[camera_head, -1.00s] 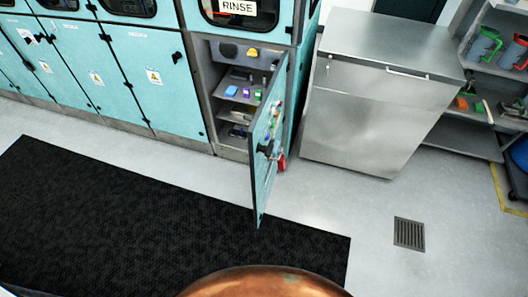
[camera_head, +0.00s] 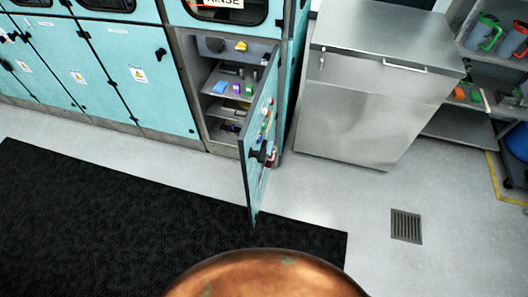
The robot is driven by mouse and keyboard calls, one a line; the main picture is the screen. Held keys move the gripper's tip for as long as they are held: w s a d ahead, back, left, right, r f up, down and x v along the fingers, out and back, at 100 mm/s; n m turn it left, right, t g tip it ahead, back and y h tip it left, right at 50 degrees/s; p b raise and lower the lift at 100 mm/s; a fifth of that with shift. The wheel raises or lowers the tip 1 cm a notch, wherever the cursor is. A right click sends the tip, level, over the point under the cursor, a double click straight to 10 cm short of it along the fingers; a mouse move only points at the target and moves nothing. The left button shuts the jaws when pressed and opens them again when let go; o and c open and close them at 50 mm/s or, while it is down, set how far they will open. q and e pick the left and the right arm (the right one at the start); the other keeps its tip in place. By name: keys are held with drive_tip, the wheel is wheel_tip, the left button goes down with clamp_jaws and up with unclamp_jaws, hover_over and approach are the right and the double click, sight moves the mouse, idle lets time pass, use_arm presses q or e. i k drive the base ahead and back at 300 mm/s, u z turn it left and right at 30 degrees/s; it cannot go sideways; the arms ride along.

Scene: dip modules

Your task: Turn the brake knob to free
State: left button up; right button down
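Beneath the RINSE window, an open cabinet (camera_head: 214,75) shows its shelves. At its top inside are a dark round knob (camera_head: 215,45) and a yellow knob (camera_head: 240,46); I cannot tell which, if either, is the brake knob, or read any setting. The teal cabinet door (camera_head: 254,185) stands swung out toward me, nearly edge-on, with a black handle (camera_head: 258,153) and small coloured items on its inner side. Neither of my grippers shows in the view.
Small blue, purple and green blocks lie on a cabinet shelf. A steel cabinet (camera_head: 362,115) stands to the right, with a shelf rack (camera_head: 455,130) beyond it. A black mat (camera_head: 120,225) covers the floor at left. Pale floor by the drain (camera_head: 406,226) is clear.

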sight(241, 45)
drive_tip(key=k, duration=0.65)
drive_tip(key=u, duration=0.55)
drive_tip(key=i, duration=1.55)
drive_tip(key=z, duration=0.55)
